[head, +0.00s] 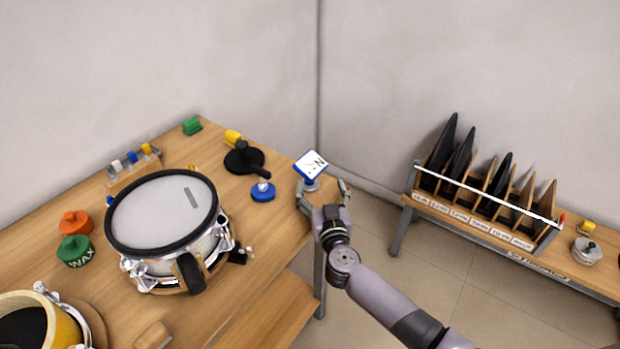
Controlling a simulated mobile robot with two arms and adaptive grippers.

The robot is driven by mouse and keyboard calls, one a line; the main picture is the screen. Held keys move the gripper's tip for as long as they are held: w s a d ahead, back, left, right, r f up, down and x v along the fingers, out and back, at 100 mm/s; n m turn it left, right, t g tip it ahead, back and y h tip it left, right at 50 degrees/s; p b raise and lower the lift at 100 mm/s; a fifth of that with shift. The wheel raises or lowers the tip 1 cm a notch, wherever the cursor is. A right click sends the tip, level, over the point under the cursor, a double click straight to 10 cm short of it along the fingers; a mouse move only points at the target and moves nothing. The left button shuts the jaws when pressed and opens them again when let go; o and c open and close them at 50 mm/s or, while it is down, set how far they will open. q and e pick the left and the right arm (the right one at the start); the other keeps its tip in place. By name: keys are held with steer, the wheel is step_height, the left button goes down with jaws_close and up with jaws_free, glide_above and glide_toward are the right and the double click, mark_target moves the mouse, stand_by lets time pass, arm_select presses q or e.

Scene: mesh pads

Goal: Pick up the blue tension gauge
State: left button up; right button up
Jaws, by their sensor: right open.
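A blue-edged square gauge (311,162) with a white face and a dark "N"-like mark stands tilted on a small silver stem near the table's right corner. It looks like the blue tension gauge. My right gripper (322,184) is open, with its fingers spread at the gauge's stem, one to the left and one to the right. I cannot tell whether they touch it. The lower part of the gauge is partly hidden by the gripper. A round blue piece (263,194) with a silver knob lies on the table to the left. My left gripper is out of view.
A rack of mesh pads (490,206) stands on a bench at the right.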

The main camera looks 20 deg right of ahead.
mark_target(317, 182)
steer(key=shift+w+d+b, duration=0.2)
steer(key=shift+w+b, duration=0.2)
steer(key=shift+w, duration=1.15)
steer(key=shift+w+d+b, duration=0.15)
steer(key=shift+w+b, duration=0.2)
steer(key=shift+w, duration=1.15)
steer(key=shift+s, duration=0.1)
steer(key=shift+c, duration=0.3)
jaws_close()
steer(key=shift+r, duration=0.15)
